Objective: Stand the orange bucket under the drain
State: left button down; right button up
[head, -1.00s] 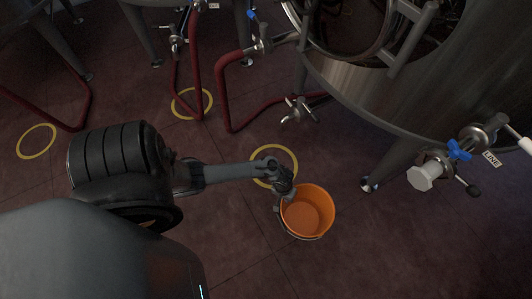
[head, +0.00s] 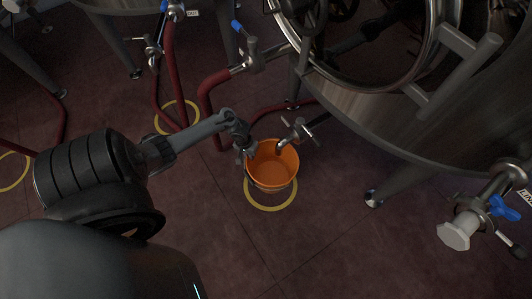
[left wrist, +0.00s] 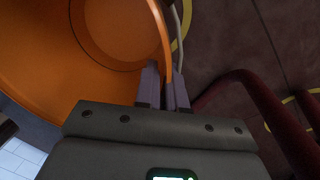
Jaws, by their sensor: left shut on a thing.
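The orange bucket (head: 273,167) is upright, with its open mouth facing up. In the head view its mouth lies just below the drain valve (head: 299,130), and the valve's outlet overlaps the bucket's far rim. My left gripper (head: 246,150) is shut on the bucket's rim at its left side. The left wrist view shows the fingers (left wrist: 164,90) pinching the rim, with the orange inside (left wrist: 50,60) filling the left. The bucket's base overlaps the yellow floor ring (head: 270,209); I cannot tell whether it touches the floor. My right gripper is out of view.
A large steel tank (head: 390,110) stands to the right, with a leg (head: 395,184) and a blue-handled valve (head: 490,207). Red hoses (head: 208,105) run behind my arm. Another yellow ring (head: 177,117) lies further left. The floor in front is clear.

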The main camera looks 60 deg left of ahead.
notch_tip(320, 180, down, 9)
jog(key=b, duration=0.9)
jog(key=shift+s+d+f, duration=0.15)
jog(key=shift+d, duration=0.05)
